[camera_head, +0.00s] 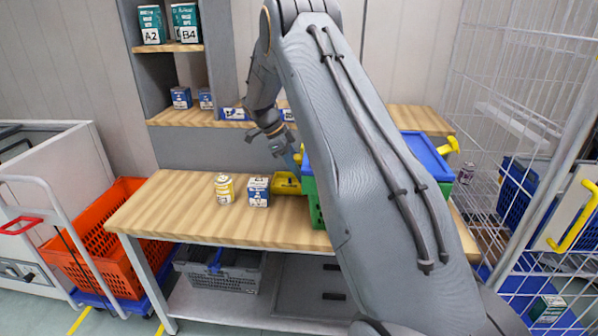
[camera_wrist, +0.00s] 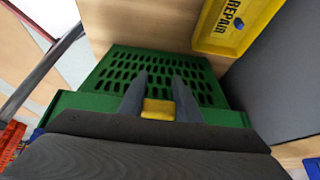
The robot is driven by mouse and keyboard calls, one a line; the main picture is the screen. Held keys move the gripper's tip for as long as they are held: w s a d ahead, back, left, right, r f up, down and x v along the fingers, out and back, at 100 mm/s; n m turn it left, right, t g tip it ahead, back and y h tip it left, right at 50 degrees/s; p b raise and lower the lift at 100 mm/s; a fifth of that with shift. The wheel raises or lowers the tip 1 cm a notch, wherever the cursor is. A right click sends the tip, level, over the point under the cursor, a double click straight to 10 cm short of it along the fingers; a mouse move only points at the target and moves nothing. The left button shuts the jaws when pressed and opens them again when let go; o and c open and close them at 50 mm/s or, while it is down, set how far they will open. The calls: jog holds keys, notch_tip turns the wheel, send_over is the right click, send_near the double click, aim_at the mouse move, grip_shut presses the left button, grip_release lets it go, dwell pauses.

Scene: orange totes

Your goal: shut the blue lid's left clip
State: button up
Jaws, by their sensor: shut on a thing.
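The green crate (camera_head: 315,203) stands on the workbench, mostly hidden behind my arm. Its blue lid (camera_head: 425,155) shows on both sides of the arm. The left clip is a yellow tab (camera_wrist: 157,109) on the crate's side in the wrist view; it also shows as a bit of yellow (camera_head: 298,158) in the head view. My gripper (camera_wrist: 160,82) is at this clip, one finger on each side of it, shut on it. In the head view my gripper (camera_head: 293,157) is at the crate's left edge. The yellow right clip (camera_head: 448,147) sticks outward.
A yellow tray (camera_head: 287,184), marked REPAIR in the wrist view (camera_wrist: 232,30), lies left of the crate. The bench's left end (camera_head: 150,210) is clear. A wire cage (camera_head: 520,90) stands right.

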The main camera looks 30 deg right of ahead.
jog(key=o, duration=1)
jog(key=shift+f, duration=0.1)
jog(key=shift+o, duration=0.2)
jog(key=b+v, duration=0.2)
jog(key=v, duration=0.6)
